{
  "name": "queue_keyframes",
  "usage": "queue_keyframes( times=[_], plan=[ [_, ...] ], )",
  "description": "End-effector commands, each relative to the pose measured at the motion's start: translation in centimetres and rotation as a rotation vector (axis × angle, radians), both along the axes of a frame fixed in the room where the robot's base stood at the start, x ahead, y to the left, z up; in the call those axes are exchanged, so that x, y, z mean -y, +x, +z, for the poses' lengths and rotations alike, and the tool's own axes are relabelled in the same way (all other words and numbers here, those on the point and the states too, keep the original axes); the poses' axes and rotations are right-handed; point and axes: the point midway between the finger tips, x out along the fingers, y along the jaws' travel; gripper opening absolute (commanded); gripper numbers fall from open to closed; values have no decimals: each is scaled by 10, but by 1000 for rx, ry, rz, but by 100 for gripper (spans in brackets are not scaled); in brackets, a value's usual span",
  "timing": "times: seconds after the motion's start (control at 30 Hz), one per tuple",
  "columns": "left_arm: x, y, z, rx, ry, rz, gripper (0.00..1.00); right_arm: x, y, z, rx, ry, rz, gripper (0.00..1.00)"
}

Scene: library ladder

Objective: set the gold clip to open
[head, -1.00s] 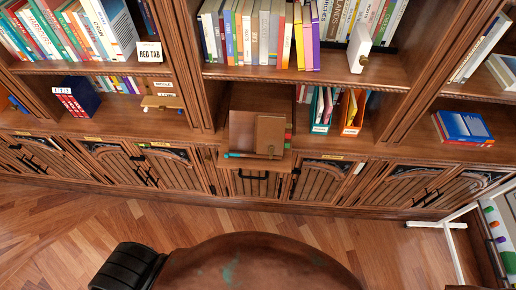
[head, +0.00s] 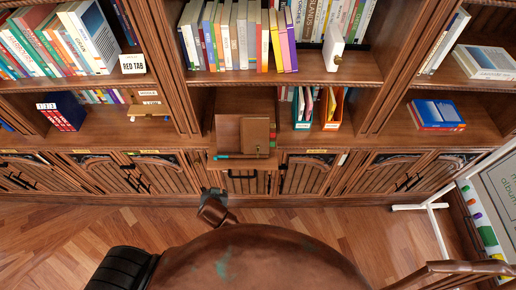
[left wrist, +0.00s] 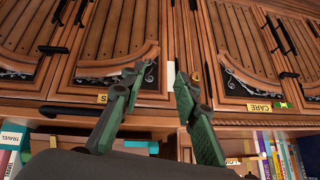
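I cannot pick out the gold clip with certainty. A small round gold-coloured piece (left wrist: 195,78) shows on the cabinet front beside one fingertip in the left wrist view; whether it is part of the clip I cannot tell. A brown notebook (head: 256,134) stands in the pulled-out compartment in the head view, its small details too fine to read. My left gripper (left wrist: 159,78) has its two green fingers apart with nothing held between them, facing the cabinet doors. In the head view the left arm's end (head: 213,195) is low before the cabinets. My right gripper is not in view.
Lower cabinet doors (head: 305,176) with black handles run below the shelves. Books (head: 245,38) and colored binders (head: 331,107) fill the shelves above. A white-framed stand (head: 438,228) is at right. Wooden floor (head: 70,235) at left is clear.

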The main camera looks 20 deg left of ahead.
Motion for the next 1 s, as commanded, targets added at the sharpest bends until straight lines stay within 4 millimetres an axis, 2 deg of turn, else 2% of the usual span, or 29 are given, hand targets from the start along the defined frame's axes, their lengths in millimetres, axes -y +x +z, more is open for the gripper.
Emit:
queue_keyframes(
  times=[0.03,0.1,0.27,0.4,0.63,0.77,1.0],
  plan=[
    [2,3,21,31,-4,18,29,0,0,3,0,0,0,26],
    [12,17,39,87,-1,40,29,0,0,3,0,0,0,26],
    [42,53,63,219,12,57,29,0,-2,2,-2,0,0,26],
    [75,82,88,343,14,52,29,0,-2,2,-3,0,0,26],
    [131,115,128,532,2,20,29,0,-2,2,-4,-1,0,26],
    [141,126,135,572,-2,10,29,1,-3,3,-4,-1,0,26],
    [132,158,121,571,-1,7,29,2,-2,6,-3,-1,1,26]
  ],
)
